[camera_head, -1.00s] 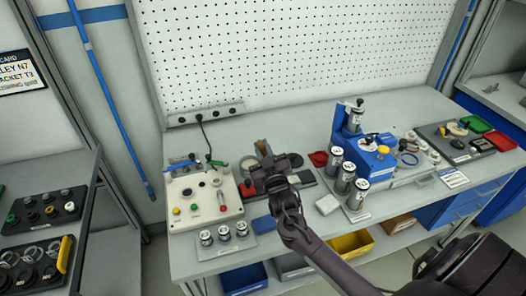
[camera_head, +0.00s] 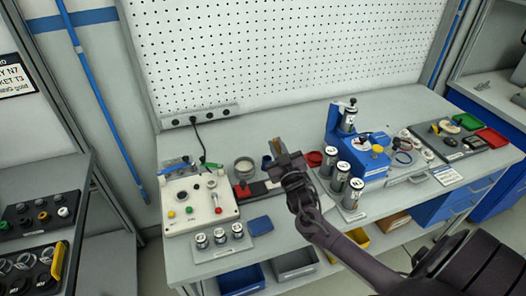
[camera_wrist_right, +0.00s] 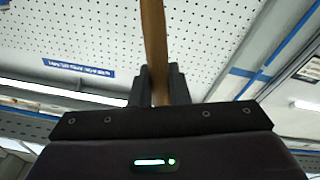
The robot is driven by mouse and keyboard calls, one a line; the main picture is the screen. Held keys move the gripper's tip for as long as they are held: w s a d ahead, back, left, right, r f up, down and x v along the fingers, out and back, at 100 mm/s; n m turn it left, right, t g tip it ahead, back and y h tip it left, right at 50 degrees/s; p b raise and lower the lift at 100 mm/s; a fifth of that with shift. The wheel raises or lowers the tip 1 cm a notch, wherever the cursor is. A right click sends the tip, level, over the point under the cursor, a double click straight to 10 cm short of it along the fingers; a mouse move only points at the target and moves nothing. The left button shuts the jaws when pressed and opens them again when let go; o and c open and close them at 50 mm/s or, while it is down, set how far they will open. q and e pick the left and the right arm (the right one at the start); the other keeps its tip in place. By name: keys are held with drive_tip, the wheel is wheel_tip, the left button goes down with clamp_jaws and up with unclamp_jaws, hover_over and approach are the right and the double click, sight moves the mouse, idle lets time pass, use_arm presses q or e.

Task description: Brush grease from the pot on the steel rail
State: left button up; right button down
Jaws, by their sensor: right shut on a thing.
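My right gripper (camera_head: 277,152) is shut on a brown wooden brush handle (camera_head: 274,146), held over the middle of the workbench. The handle also shows in the right wrist view (camera_wrist_right: 154,50), between the two dark fingers (camera_wrist_right: 159,84). The brush's bristles cannot be made out. A round pot (camera_head: 245,166) with pale contents stands on the bench to the left of the gripper, apart from it. A low dark and red piece (camera_head: 252,190) lies in front of the pot, partly hidden near my arm. I cannot tell whether it belongs to the steel rail. My left gripper is not in view.
A cream control box (camera_head: 200,198) stands left, with several small cans (camera_head: 219,237) in front. A blue press (camera_head: 362,158) and several tall cans (camera_head: 337,181) stand right of my arm. A blue pad (camera_head: 260,224) lies near the front edge. The pegboard (camera_head: 270,60) closes the back.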

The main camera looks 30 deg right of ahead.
drive_tip(key=shift+s+d, duration=0.15)
drive_tip(key=shift+d, duration=0.4)
drive_tip(key=shift+d+f, duration=0.1)
drive_tip(key=shift+f, duration=0.1)
drive_tip(key=shift+f+b, duration=0.55)
drive_tip(key=shift+b, duration=0.15)
wheel_tip(320, 180, down, 4)
drive_tip(key=b, duration=0.4)
drive_tip(key=shift+f, duration=0.2)
drive_tip(key=shift+f+b, duration=0.65)
drive_tip(key=shift+f, duration=0.25)
